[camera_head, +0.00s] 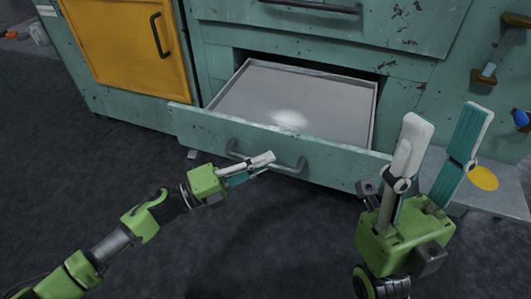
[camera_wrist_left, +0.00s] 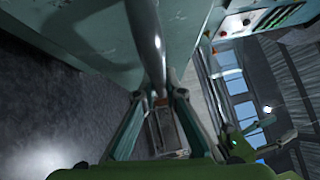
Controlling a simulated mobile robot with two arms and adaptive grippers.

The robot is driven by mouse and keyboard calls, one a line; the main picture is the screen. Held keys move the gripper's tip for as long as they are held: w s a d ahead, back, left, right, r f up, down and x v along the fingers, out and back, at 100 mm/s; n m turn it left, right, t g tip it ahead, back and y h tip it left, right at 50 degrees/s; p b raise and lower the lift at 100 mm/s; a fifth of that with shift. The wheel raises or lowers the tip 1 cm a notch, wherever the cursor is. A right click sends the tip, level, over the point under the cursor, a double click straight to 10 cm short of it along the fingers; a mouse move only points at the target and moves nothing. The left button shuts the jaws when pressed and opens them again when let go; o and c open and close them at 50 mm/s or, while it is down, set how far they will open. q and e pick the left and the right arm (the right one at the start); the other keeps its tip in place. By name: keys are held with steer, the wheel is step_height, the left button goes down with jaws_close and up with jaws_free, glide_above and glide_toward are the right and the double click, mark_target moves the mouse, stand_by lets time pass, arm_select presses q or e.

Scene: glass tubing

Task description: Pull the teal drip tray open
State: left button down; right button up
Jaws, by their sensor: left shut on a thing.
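The teal drip tray (camera_head: 280,143) is a drawer with a worn teal front, low in the teal cabinet. It stands well out from its opening, and its grey inside is bare with a bright spot of light. Its dark bar handle (camera_head: 290,170) runs along the front. My left gripper (camera_head: 268,160) is shut on the handle near its middle. In the left wrist view the handle (camera_wrist_left: 147,35) runs between the fingers (camera_wrist_left: 160,95). My right gripper (camera_head: 445,125) is open and empty, fingers up, in front of the drawer's right end.
An orange door (camera_head: 115,40) with a dark handle is at the upper left. Another drawer (camera_head: 340,22) above the tray is closed. A grey ledge (camera_head: 495,195) with a yellow disc (camera_head: 482,178) lies at the right. The dark floor (camera_head: 90,165) in front is clear.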

arm_select(q)
steer(key=shift+s, duration=0.35)
steer(key=c, duration=2.1)
jaws_free()
steer(key=shift+a, duration=0.1)
steer(key=v, duration=1.2)
